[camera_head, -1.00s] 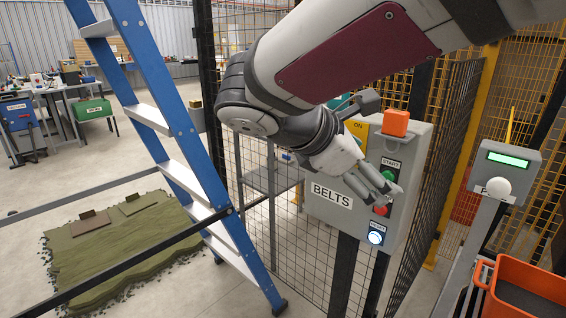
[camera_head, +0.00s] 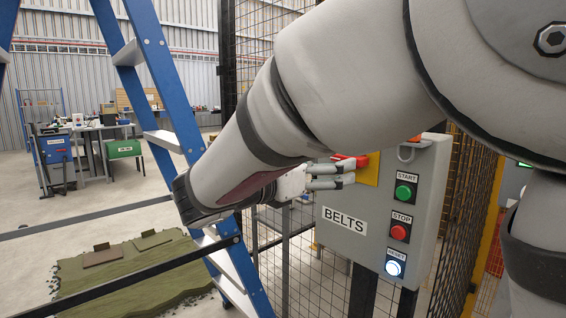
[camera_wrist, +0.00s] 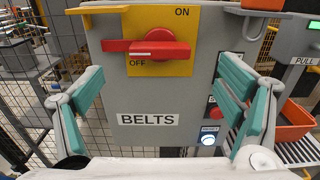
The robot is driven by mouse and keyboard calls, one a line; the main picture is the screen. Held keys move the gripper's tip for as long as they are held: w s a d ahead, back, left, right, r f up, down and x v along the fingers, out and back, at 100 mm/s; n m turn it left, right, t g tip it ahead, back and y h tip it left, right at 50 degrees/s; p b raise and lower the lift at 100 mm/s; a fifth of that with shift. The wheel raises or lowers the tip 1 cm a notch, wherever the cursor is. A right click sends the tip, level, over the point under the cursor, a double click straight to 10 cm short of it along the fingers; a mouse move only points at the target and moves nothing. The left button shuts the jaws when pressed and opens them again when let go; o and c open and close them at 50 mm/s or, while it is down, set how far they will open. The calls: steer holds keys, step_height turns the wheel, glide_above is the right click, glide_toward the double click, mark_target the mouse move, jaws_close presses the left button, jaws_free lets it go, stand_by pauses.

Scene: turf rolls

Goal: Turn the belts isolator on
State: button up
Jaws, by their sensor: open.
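The belts isolator is a red rotary handle (camera_wrist: 160,50) on a yellow plate (camera_wrist: 183,22) marked ON at the top and OFF below. In the wrist view the handle lies level, its grip reaching left. In the head view the handle (camera_head: 352,160) is partly hidden behind my fingers. It sits on the grey BELTS box (camera_head: 345,243). My gripper (camera_head: 335,177) is open and empty in front of the plate. In the wrist view my gripper (camera_wrist: 160,75) has its green-padded fingers spread to either side, below the handle's level and apart from it.
The same box carries a green START button (camera_head: 403,192), a red STOP button (camera_head: 399,232) and a lit RESET button (camera_head: 393,267). Mesh fencing (camera_head: 300,260) stands around it. A blue stepladder (camera_head: 165,90) stands to the left. An orange bin (camera_wrist: 292,122) is at the right.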

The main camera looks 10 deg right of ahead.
steer(key=b+x, duration=0.1)
steer(key=x, duration=0.7)
steer(key=shift+w+d, duration=0.2)
steer(key=shift+d, duration=0.05)
steer(key=shift+c, duration=0.6)
steer(key=c, duration=1)
